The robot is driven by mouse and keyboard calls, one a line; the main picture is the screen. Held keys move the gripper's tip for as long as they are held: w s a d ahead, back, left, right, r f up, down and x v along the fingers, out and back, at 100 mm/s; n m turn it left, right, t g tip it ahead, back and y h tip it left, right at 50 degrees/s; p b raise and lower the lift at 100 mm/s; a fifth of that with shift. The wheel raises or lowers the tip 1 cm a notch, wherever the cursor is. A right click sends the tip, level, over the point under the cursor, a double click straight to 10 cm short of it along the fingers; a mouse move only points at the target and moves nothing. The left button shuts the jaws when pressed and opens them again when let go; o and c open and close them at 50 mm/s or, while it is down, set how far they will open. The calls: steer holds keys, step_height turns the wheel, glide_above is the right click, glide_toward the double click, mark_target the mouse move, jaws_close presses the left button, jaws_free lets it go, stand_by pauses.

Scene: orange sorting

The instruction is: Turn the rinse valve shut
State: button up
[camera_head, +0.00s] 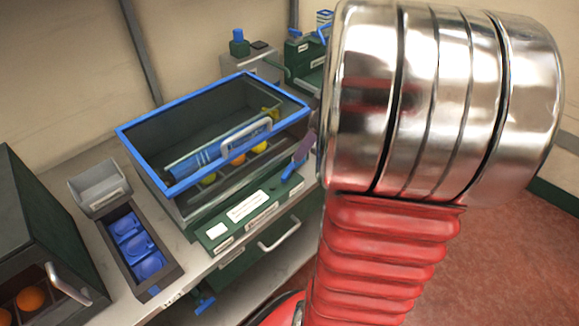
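A blue-rimmed wash tank (140,146) with a clear lid and a pale handle stands on the counter, with yellow and orange fruit inside. A blue lever (290,171) sits at the tank's front right corner, with a purple-grey piece (305,147) just above it. Another blue valve-like handle (204,304) sits low under the counter. I cannot tell which of these is the rinse valve, or whether it is open or shut. My arm, silver and red, fills the right of the view; my gripper is not visible.
A dark box with oranges (31,299) stands at the left front, beside a tray of blue cups (155,289) and a grey bin (97,188). Red floor lies right.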

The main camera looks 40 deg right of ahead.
mark_target(288, 170)
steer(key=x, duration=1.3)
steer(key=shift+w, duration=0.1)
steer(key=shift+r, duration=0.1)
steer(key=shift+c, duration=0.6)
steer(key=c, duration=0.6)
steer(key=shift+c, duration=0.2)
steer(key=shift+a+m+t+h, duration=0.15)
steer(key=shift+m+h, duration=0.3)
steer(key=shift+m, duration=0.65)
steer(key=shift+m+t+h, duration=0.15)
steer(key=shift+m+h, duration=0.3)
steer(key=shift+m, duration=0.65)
